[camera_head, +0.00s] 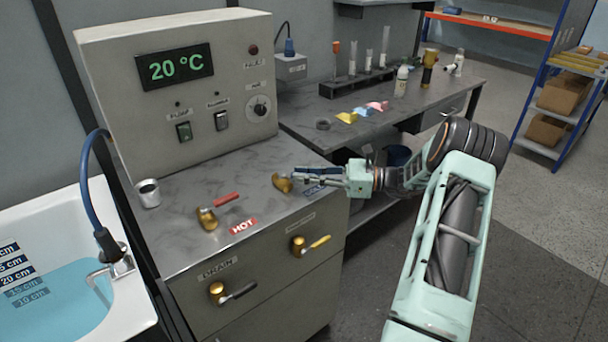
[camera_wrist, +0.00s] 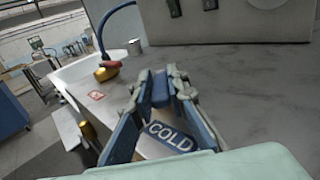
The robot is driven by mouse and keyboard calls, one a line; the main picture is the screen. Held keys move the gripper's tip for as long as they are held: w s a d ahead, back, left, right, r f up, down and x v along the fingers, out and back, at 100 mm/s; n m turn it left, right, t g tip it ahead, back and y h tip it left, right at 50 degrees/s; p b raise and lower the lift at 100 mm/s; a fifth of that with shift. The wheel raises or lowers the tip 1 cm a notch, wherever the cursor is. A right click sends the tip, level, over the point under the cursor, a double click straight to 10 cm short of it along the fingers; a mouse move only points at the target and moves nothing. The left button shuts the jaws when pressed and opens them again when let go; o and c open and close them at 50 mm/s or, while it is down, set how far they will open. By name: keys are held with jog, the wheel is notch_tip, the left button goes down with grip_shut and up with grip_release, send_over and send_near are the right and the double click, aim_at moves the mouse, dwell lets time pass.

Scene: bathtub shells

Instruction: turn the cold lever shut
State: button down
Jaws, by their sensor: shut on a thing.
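The cold lever (camera_head: 281,184) has a brass body on the right part of the grey counter top. Its blue handle (camera_wrist: 160,92) shows between the fingers in the wrist view; in the head view the fingers mostly cover it. My gripper (camera_head: 302,177) comes in from the right and is shut on the handle. In the wrist view its fingertips (camera_wrist: 160,80) stand on either side of the handle. The blue COLD label (camera_wrist: 168,137) lies on the counter below the fingers and is partly covered by them.
The hot lever (camera_head: 225,199) with a red handle is to the left, beside the HOT label (camera_head: 243,226). Drain (camera_head: 238,291) and yellow-handled (camera_head: 318,242) levers are on the front panel. The control box (camera_head: 180,90) reads 20 °C. A metal cup (camera_head: 148,194) stands near the bathtub (camera_head: 135,315).

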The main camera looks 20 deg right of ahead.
jog(key=shift+r, duration=0.1)
jog(key=c, duration=1.9)
grip_release()
jog(key=v, duration=1.2)
jog(key=shift+c, duration=0.2)
